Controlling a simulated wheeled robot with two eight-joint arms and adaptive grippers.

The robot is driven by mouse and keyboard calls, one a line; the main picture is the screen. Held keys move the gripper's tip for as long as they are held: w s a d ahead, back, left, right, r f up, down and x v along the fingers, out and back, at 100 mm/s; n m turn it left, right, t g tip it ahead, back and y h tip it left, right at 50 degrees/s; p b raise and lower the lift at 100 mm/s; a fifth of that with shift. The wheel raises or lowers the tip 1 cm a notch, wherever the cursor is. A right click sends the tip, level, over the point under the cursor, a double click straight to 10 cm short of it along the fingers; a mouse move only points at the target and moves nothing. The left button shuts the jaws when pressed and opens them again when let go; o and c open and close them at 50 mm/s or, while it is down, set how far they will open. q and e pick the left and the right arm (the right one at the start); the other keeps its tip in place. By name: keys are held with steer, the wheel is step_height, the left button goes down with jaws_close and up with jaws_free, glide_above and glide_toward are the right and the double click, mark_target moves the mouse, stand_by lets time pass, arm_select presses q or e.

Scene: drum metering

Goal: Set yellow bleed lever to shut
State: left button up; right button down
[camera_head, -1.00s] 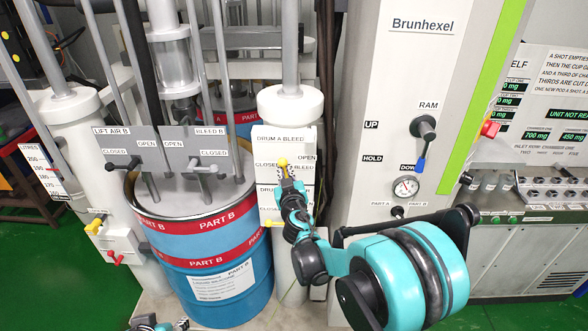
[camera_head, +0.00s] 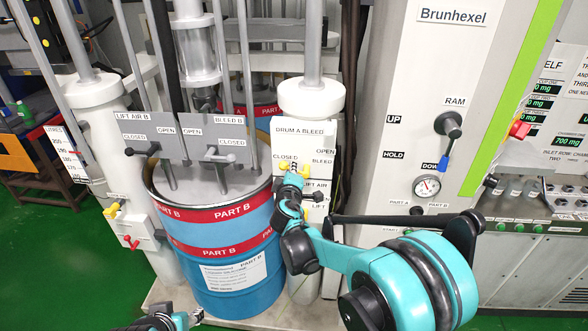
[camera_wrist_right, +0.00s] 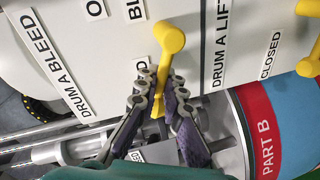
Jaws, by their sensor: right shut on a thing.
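The yellow bleed lever (camera_head: 306,170) is on the white panel under the "DRUM A BLEED" label (camera_head: 301,129). In the right wrist view its yellow hub (camera_wrist_right: 170,38) and handle show. The handle points toward the bottom of that view, away from the "O…" and "BL…" labels, which is the panel's CLOSED side. My right gripper (camera_wrist_right: 159,103) is shut on the handle, one finger each side. In the head view the right gripper (camera_head: 292,178) is just below the "CLOSED" label (camera_head: 285,159). My left gripper (camera_head: 178,318) shows only partly at the bottom edge; its fingers are unclear.
The blue and red Part B drum (camera_head: 232,262) stands left of the panel. A second yellow lever (camera_wrist_right: 310,65) sits near "DRUM A LIFT". A yellow and a red lever are at lower left.

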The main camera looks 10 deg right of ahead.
steer(key=shift+a+f+n+h+b, duration=0.15)
steer(key=shift+f+n+h+b, duration=0.25)
steer(key=shift+n, duration=0.5)
steer(key=shift+a+f+n+h+b, duration=0.1)
steer(key=shift+f+n+b, duration=0.15)
steer(key=shift+f+n, duration=0.5)
steer(key=shift+r+n, duration=0.15)
steer(key=shift+n, duration=0.1)
steer(key=c, duration=1.6)
jaws_free()
steer(key=v, duration=1.2)
steer(key=shift+r, duration=0.25)
